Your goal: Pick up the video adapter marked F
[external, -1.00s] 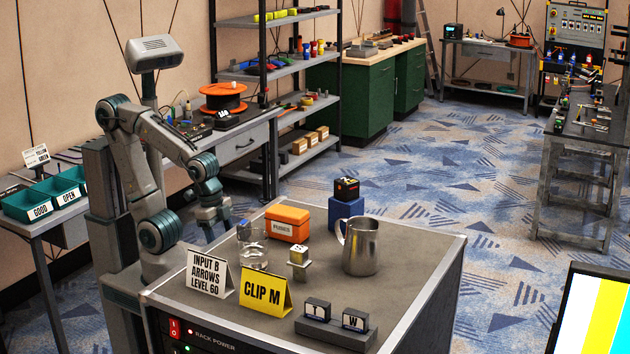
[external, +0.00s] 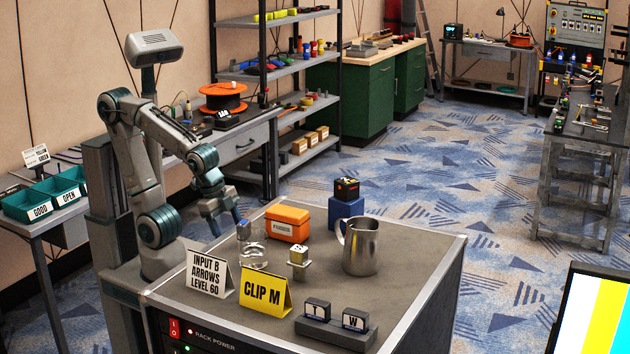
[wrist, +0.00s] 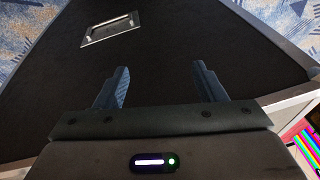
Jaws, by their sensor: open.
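I cannot make out a mark F on any object. Two small dark pieces, marked with what looks like T (external: 317,309) and W (external: 354,319), stand in a grey holder (external: 335,332) at the cabinet's front. A small metallic cube-shaped piece (external: 299,255) stands on a pale base behind the yellow CLIP M sign. My gripper (external: 228,222) is at the cabinet top's back left, near a clear glass (external: 253,256) and left of the orange FUSES box (external: 288,224). In the wrist view my gripper (wrist: 160,84) is open, with nothing between its blue fingers.
A steel mug (external: 362,250) and a blue block (external: 346,213) bearing a small black box (external: 347,189) stand at the right. The INPUT B sign (external: 208,274) and CLIP M sign (external: 265,293) stand in front. The wrist view shows a silver plate (wrist: 110,29) on a dark surface.

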